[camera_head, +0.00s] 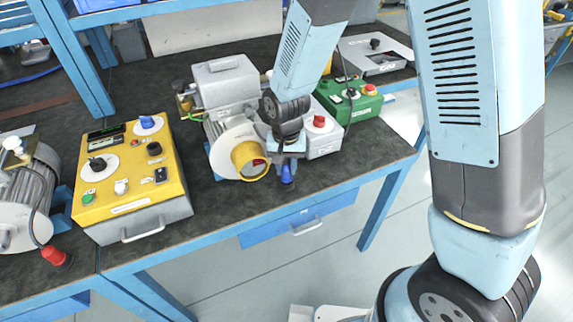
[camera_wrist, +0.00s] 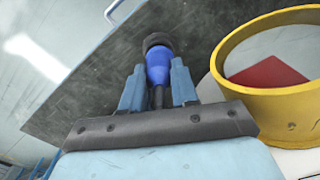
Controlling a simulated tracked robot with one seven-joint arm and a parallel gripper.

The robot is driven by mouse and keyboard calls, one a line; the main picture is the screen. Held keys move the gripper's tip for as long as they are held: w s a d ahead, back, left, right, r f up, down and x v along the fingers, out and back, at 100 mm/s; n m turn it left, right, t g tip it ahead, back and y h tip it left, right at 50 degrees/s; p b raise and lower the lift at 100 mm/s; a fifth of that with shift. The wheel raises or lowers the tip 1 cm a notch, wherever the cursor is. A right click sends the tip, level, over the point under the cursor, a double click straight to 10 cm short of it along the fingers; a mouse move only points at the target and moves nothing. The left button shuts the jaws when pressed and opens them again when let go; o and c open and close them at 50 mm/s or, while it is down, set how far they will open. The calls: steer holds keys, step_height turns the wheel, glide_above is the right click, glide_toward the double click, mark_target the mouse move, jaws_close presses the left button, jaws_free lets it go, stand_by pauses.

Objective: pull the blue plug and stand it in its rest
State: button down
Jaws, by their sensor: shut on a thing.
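My gripper (camera_head: 286,160) is in front of the blower, beside its yellow outlet ring, pointing down over the bench. In the wrist view its two blue-grey fingers (camera_wrist: 158,88) are shut on the sides of the blue plug (camera_wrist: 158,66). The plug has a dark, round far end and a dark stem between the fingers. In the head view the plug (camera_head: 287,175) shows just below the gripper. I cannot tell whether its end touches anything. I cannot pick out the plug's rest in either view.
The blower (camera_head: 226,90) with its yellow ring (camera_head: 249,160) stands close left of my gripper; the ring also shows in the wrist view (camera_wrist: 290,115). A yellow control box (camera_head: 130,178) is further left. A green box (camera_head: 347,100) stands right. The dark bench top (camera_head: 225,200) is clear in front.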

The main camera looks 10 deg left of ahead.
steer(key=shift+f, duration=0.5)
steer(key=c, duration=0.8)
jaws_free()
steer(key=shift+r, duration=0.1)
step_height(320, 180, up, 14)
steer(key=shift+f, duration=0.2)
steer(key=shift+d, duration=0.1)
